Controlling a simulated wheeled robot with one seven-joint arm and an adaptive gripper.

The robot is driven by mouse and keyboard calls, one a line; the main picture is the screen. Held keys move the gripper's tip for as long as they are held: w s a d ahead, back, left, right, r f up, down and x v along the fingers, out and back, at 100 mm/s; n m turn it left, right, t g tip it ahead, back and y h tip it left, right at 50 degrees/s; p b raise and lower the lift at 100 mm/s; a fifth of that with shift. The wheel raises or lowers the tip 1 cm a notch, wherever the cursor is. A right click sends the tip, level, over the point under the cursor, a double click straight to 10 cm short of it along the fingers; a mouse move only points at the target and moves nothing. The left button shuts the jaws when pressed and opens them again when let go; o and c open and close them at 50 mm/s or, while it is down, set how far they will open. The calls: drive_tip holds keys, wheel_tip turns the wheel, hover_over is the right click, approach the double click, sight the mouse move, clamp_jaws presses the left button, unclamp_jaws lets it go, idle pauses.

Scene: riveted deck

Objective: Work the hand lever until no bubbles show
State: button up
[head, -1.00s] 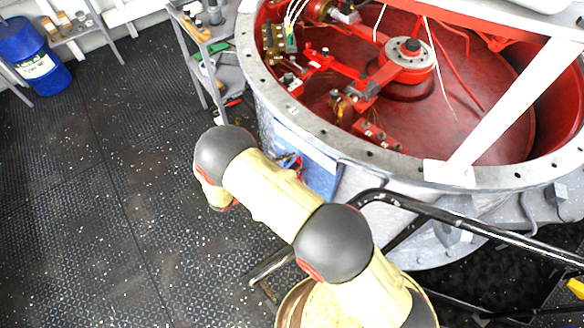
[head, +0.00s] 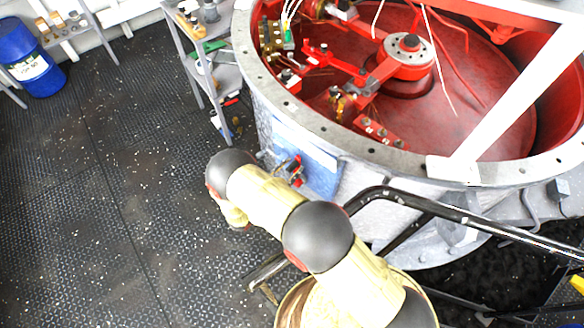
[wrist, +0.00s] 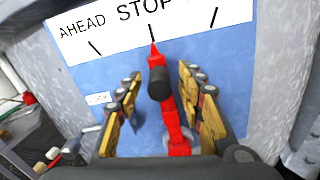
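A red hand lever (wrist: 176,120) with a black knob (wrist: 159,84) is mounted on a blue panel (wrist: 235,95) in the wrist view. Its red pointer tip is just under the STOP mark of a white plate (wrist: 85,30), which also reads AHEAD. My gripper (wrist: 160,82) is open, with one finger on each side of the lever and visible gaps to it. In the head view the blue panel (head: 320,172) is on the side of the round grey housing, with red parts of the lever (head: 292,170) showing. I see no bubbles in either view.
The grey housing rim (head: 262,100) surrounds red machinery. A black handrail (head: 440,210) runs across the front right. A grey shelf stand (head: 190,60) and a blue drum (head: 28,62) stand at the back left. The deck (head: 110,200) at left is clear.

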drive_tip(key=shift+w+d, duration=0.3)
clamp_jaws()
idle(0.5)
drive_tip(key=shift+a, duration=0.1)
